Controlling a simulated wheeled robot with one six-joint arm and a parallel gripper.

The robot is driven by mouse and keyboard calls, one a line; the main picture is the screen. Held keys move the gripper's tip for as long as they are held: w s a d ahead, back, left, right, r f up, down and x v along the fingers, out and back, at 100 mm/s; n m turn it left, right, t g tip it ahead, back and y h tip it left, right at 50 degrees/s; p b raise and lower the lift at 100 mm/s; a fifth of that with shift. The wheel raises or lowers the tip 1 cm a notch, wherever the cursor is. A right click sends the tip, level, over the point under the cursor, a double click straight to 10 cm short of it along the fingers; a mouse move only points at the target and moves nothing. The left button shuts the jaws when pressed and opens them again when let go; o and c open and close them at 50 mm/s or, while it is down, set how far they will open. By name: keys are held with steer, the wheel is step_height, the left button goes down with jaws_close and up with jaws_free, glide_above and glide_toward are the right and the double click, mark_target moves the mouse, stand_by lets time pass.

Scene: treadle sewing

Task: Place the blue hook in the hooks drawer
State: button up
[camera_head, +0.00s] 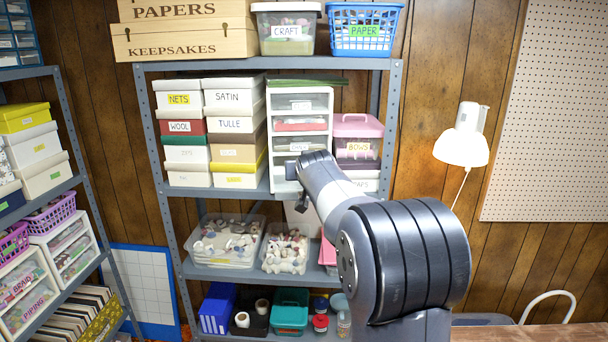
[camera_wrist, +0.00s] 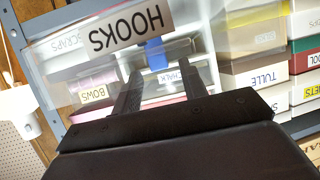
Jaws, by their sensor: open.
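A clear drawer front labelled HOOKS (camera_wrist: 125,27) fills the upper left of the wrist view, which is upside down. A small blue piece (camera_wrist: 155,54), which looks like the blue hook, shows beside the label, just beyond my fingertips. It appears to be within the clear drawer; its exact resting place is hard to tell. My gripper (camera_wrist: 160,68) is open, with its two dark fingers apart and nothing visible between them. In the head view my arm hides most of the gripper and the lower part of the white drawer unit (camera_head: 301,104).
Stacked labelled boxes (camera_head: 237,125) stand left of the drawer unit, and a pink-lidded bin (camera_head: 358,126) stands right. Open bins (camera_head: 226,260) sit on the shelf below. A metal shelf post (camera_head: 388,125) and a wall lamp (camera_head: 463,145) are further right.

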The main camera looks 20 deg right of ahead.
steer(key=b+v, duration=0.1)
steer(key=v, duration=0.6)
steer(key=shift+s+b, duration=0.3)
steer(key=shift+b, duration=0.05)
steer(key=shift+a, duration=0.1)
steer(key=shift+c, duration=0.3)
